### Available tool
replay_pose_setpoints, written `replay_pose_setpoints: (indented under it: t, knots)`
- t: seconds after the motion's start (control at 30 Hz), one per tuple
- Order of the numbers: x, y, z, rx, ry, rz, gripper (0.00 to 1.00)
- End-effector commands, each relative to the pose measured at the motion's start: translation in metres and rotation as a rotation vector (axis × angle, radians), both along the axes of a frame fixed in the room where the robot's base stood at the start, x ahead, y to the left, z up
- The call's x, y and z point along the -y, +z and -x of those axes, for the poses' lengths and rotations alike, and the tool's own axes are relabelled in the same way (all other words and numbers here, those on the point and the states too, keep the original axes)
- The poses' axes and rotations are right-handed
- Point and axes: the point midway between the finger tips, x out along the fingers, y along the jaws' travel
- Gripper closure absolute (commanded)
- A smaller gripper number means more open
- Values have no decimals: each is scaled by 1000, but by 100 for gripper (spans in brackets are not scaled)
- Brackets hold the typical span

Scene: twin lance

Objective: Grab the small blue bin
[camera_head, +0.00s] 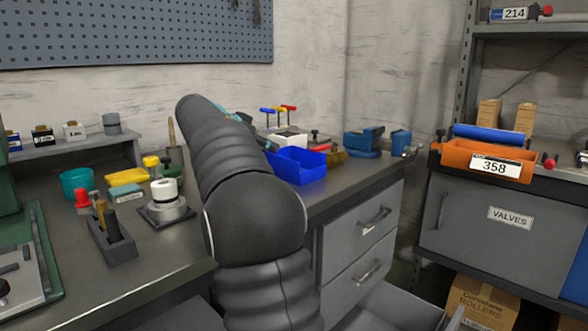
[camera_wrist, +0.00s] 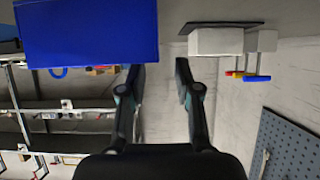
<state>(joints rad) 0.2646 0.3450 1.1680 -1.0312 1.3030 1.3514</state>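The small blue bin (camera_head: 297,167) stands on the grey workbench, just right of my arm, open at the top. In the wrist view the blue bin (camera_wrist: 88,34) fills the upper left, with its right edge in line with the gap between my fingers. My gripper (camera_wrist: 160,72) is open, with nothing seen clamped between its fingers. The left fingertip overlaps the bin's lower right edge in the picture; I cannot tell if they touch. In the head view my arm hides most of my gripper.
On the workbench (camera_head: 341,197), a blue vise (camera_head: 364,142) stands right of the bin and a white block (camera_head: 288,138) behind it. Left of my arm are a white-topped device (camera_head: 165,195), a yellow block (camera_head: 127,177) and a tool holder (camera_head: 113,240). An orange bin (camera_head: 452,155) sits on the right shelf.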

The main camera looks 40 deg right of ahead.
Motion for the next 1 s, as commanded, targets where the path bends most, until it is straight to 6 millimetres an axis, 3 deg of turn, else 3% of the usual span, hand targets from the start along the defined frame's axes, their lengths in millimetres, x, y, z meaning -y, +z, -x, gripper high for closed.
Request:
replay_pose_setpoints:
  t: [0.4, 0.7, 0.73, 0.87, 1.0]
  knots:
    - [40, -24, -1, -2, 2, 0, 67]
    - [44, -27, -2, 0, 4, 0, 67]
    - [44, -26, -2, 0, 4, 0, 70]
    - [44, -26, -2, 0, 4, 0, 100]
    - [44, -26, -2, 0, 4, 0, 100]
